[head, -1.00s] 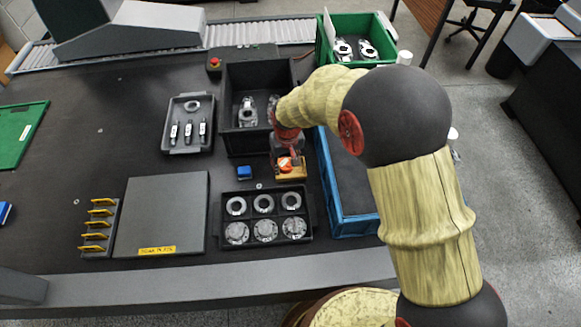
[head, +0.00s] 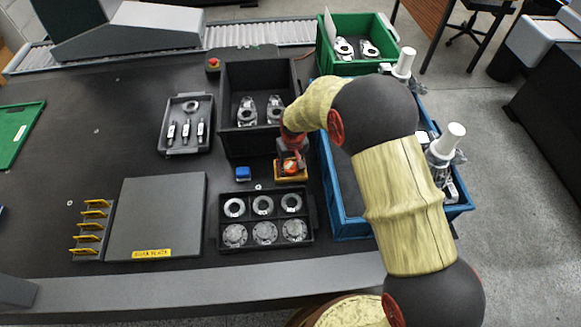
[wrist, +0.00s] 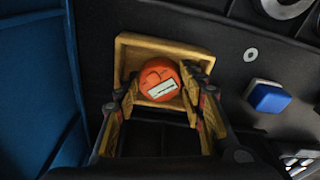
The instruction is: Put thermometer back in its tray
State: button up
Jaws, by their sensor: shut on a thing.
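The thermometer is an orange round device (wrist: 158,76) with a white label and a dark display. It also shows in the head view (head: 291,167). Its tray is a small yellow, square, shallow tray (wrist: 126,52), on the dark bench in the head view (head: 291,180). My gripper (wrist: 160,92) is shut on the thermometer, a finger on each side. In the wrist view the thermometer appears within the tray's rim. Whether it touches the tray floor I cannot tell.
A blue crate (head: 335,185) stands close to the right of the tray. A black bin (head: 240,142) is behind it. A small blue block (head: 242,173) lies to the left. A black tray of round metal parts (head: 263,207) is in front.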

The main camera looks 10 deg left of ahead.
jog(key=shift+f, duration=0.2)
jog(key=o, duration=1)
jog(key=shift+r, duration=0.15)
